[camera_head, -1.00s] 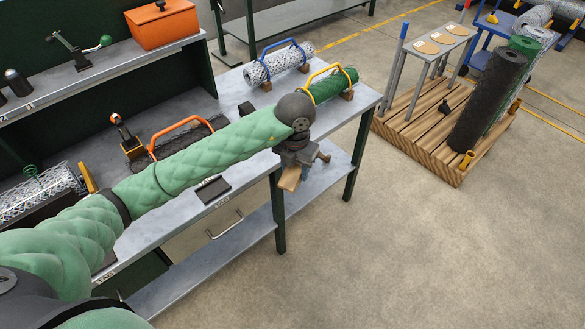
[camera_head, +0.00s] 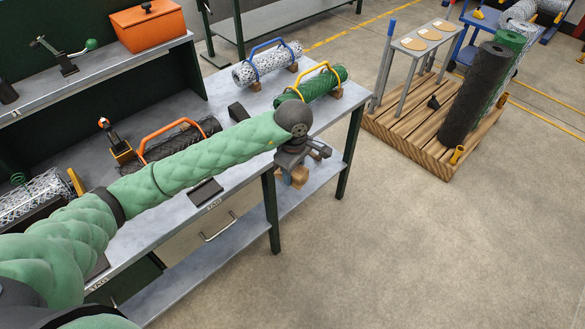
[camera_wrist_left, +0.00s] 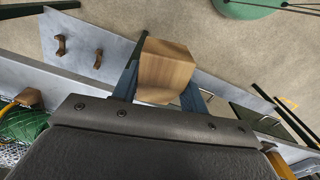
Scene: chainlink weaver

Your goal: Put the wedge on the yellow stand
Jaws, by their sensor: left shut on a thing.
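The wooden wedge (camera_wrist_left: 168,65) is held between the fingers of my left gripper (camera_wrist_left: 160,88), which is shut on it. In the head view, part of the wedge (camera_head: 299,178) shows below my left gripper (camera_head: 308,158), just off the bench's front edge. The yellow stand (camera_head: 322,67) is an arched yellow handle over a green mesh roll (camera_head: 320,84), at the bench's far right. It stands behind my left gripper. A brown block (camera_head: 336,92) is under the roll's right end; my wrist partly hides the area in front. My right gripper is not in view.
A blue-handled stand (camera_head: 267,45) with a white mesh roll is just behind. An orange-handled stand (camera_head: 170,133) is on the bench to the left. A small dark block (camera_head: 237,112) lies between. The floor (camera_head: 430,240) right of the bench is clear.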

